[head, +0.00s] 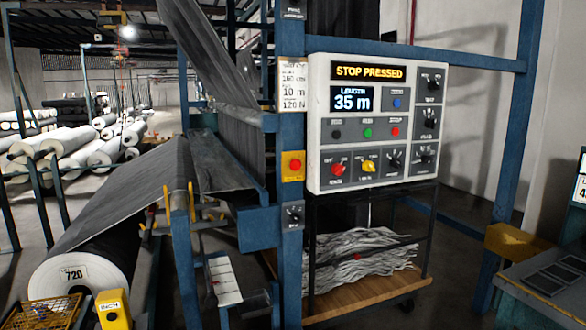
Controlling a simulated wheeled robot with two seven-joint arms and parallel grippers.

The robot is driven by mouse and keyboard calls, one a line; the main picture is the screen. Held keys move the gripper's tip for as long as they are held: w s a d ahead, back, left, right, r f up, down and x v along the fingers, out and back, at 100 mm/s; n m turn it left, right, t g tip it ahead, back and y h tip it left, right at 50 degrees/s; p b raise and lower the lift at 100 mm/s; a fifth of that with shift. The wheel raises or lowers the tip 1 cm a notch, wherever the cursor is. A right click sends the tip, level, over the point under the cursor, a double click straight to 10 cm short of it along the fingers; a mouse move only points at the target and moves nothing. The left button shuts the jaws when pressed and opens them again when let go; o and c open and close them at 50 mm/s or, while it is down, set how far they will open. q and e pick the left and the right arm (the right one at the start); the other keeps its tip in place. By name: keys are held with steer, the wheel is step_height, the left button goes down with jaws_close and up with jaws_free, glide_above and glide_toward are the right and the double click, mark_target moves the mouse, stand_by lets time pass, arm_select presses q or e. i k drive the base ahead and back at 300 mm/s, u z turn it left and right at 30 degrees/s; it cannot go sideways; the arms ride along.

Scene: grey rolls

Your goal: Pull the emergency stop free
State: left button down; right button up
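The emergency stop (295,166) is a red round button on a yellow plate, fixed to a blue upright post left of the control panel. The control panel (372,122) is a white box with a lit display (368,72) that reads "STOP PRESSED". A smaller screen (351,100) below it reads "35 m". The panel also carries small coloured buttons and a row of knobs, with a red knob (337,169) and a yellow knob (369,166). Neither of my grippers shows in the head view.
A large dark fabric roll (85,265) labelled 720 lies at lower left, beside a yellow INCH box (113,309). A cart (370,284) with grey strands stands under the panel. A desk (550,278) is at the right edge. White rolls lie at back left.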

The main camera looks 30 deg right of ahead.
mark_target(295, 164)
steer(key=z, duration=0.3)
steer(key=i, duration=1.65)
steer(key=z, duration=0.25)
